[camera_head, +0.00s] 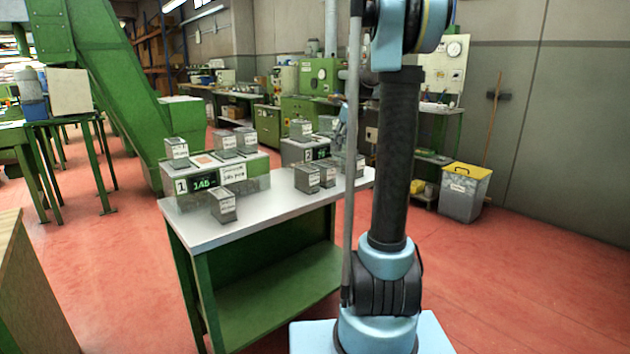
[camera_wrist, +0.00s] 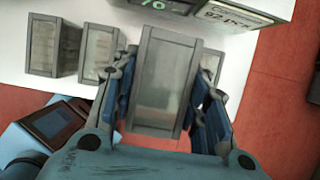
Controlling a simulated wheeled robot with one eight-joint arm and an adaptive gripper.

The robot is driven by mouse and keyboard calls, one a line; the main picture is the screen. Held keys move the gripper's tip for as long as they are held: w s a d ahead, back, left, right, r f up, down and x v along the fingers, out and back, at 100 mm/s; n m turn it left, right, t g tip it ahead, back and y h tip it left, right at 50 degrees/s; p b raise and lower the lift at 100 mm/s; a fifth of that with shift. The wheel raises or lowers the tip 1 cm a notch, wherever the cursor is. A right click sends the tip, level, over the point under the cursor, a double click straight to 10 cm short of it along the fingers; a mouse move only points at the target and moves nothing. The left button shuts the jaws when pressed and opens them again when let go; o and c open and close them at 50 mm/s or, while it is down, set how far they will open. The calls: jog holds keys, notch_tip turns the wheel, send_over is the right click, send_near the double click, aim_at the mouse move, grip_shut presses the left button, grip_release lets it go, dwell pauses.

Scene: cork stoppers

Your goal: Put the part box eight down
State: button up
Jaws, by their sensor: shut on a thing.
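My gripper (camera_wrist: 163,108) is shut on a grey part box (camera_wrist: 165,85) with a pale inside or face, held between its two blue fingers in the wrist view. No number can be read on the held box, so I cannot tell from its label that it is part box eight. The box hides what lies directly behind it, so its gap to the white tabletop (camera_wrist: 62,88) cannot be judged. In the head view a bit of my gripper (camera_head: 341,128) shows above the right end of the table (camera_head: 265,208); my arm hides part of that area.
Other grey boxes stand close by in the wrist view, two to the left (camera_wrist: 55,48) (camera_wrist: 98,54) and one partly hidden at right (camera_wrist: 211,62). Scale 1 (camera_head: 258,182) and scale 2 (camera_head: 292,152) carry boxes. A lone box (camera_head: 223,205) stands near the table's front edge.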

jog(key=shift+w+a, duration=0.2)
jog(key=shift+w, duration=0.15)
jog(key=shift+a, duration=0.35)
jog(key=shift+f, duration=5)
jog(key=shift+f, duration=0.1)
jog(key=o, duration=1.1)
jog(key=shift+w, duration=0.1)
jog(key=shift+o, duration=0.2)
